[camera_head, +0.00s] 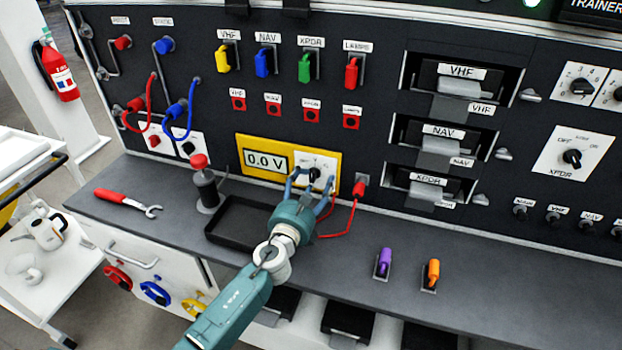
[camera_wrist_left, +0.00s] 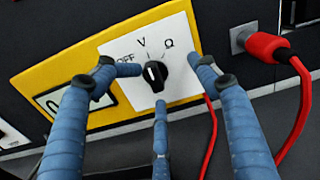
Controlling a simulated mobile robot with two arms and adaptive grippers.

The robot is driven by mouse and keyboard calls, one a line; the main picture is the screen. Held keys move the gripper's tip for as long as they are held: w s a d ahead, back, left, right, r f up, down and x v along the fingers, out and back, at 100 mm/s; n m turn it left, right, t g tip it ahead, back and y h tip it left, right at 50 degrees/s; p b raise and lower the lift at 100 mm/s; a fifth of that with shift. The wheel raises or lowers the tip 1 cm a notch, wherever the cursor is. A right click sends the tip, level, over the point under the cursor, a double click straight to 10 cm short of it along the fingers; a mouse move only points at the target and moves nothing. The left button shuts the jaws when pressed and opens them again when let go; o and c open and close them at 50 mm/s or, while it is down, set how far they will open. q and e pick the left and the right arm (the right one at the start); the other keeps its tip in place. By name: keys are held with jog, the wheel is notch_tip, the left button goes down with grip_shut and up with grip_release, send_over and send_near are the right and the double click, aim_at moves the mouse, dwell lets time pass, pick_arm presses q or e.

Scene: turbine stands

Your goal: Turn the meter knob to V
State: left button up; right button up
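The meter is a yellow panel (camera_head: 246,146) with a display (camera_head: 265,160) reading 0.0 V and a white dial plate. Its black knob (camera_wrist_left: 157,74) sits on the white plate, among the labels OFF, V and Ω. The knob's white mark is on its upper left side; I cannot tell exactly which label it points at. My left gripper (camera_head: 313,186) is in front of the knob. Its blue fingers are spread to the left, right and below the knob in the left wrist view, apart from it. My right gripper is not in view.
A red plug (camera_head: 360,187) with a red cable is just right of the meter. A black tray (camera_head: 232,222) and a dark cylindrical post (camera_head: 207,190) with a red top stand on the bench to the left. Purple (camera_head: 384,262) and orange (camera_head: 433,272) levers are at the bench's front right.

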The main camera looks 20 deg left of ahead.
aim_at(314, 179)
pick_arm(q)
jog(key=shift+s+a+r+p, duration=0.15)
jog(key=shift+s+p, duration=0.15)
jog(key=shift+s, duration=1.75)
